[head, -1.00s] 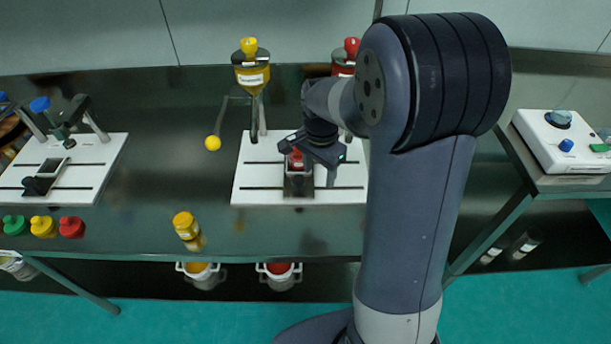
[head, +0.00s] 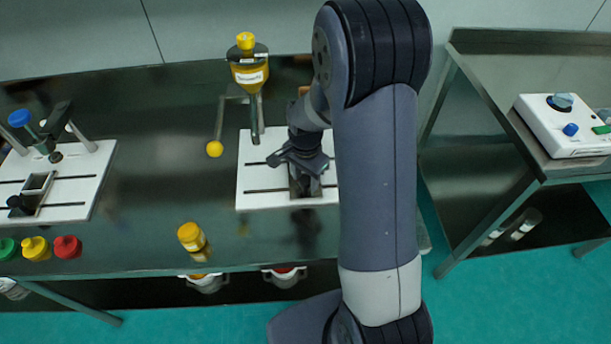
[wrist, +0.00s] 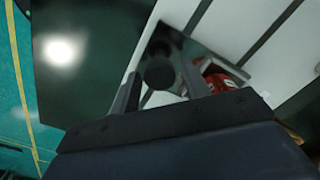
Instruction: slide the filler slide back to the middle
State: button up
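The filler slide (head: 303,191) is a dark block at the front part of the white filler board (head: 256,170). My gripper (head: 302,171) is over it and hides most of it in the head view. In the wrist view the slide's round black knob (wrist: 160,72) appears between my two fingers (wrist: 160,90), with a gap on each side. The fingers look open; I cannot tell how deep the knob sits between them. A red item (wrist: 215,78) shows in the slide's opening, partly hidden behind my gripper.
A yellow hopper (head: 249,75) stands at the back of the board, with a yellow-knobbed lever (head: 215,149) at its left. A yellow-capped jar (head: 192,237) stands front left. Another station (head: 62,189) is far left. A white device (head: 567,128) is on the right table.

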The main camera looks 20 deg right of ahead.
grip_shut()
jog(key=shift+d, duration=0.45)
jog(key=shift+o, duration=1.2)
grip_release()
jog(key=shift+r, duration=0.1)
notch_tip(320, 180, up, 11)
jog(key=shift+f, duration=0.2)
jog(key=shift+s, duration=0.1)
